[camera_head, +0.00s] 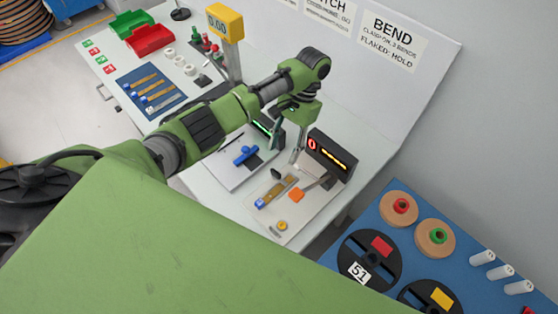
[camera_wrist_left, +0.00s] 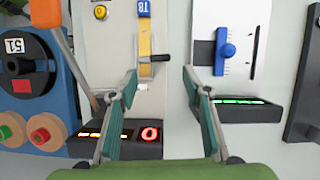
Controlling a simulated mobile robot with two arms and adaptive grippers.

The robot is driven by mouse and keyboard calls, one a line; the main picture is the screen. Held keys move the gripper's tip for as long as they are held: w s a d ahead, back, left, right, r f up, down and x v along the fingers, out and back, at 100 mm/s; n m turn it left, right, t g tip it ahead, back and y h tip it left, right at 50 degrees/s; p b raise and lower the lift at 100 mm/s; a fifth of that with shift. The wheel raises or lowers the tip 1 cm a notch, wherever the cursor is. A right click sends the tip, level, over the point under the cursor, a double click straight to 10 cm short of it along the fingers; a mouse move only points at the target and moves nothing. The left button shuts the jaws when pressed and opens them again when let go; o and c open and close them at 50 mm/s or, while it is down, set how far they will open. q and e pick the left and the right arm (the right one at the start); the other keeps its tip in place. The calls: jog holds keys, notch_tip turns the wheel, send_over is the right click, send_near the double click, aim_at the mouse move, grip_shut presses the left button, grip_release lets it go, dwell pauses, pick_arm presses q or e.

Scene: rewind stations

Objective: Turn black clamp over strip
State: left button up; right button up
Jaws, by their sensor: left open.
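A flat strip, gold with a blue end marked TB (camera_head: 275,192), lies on the pale plate of the bend station; it also shows in the left wrist view (camera_wrist_left: 146,40). The black clamp (camera_head: 276,174) is at the strip's far part. In the left wrist view the clamp (camera_wrist_left: 158,58) lies crosswise at the strip, its thick end sticking out to the right; whether it touches the strip I cannot tell. My left gripper (camera_head: 286,153) is open and empty above the station, its fingertips (camera_wrist_left: 160,73) spread either side of the clamp's thick end in the wrist view. My right gripper is out of view.
An orange-handled lever (camera_head: 296,195) is beside the strip. A black display box with red digit (camera_head: 330,158) stands behind. The neighbouring station has a blue slider (camera_head: 246,155). A blue table with spools (camera_head: 435,238) is at right, and a white sign wall (camera_head: 400,90) behind.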

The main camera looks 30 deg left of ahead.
pick_arm(q)
jog(key=v, duration=0.4)
dwell(0.6)
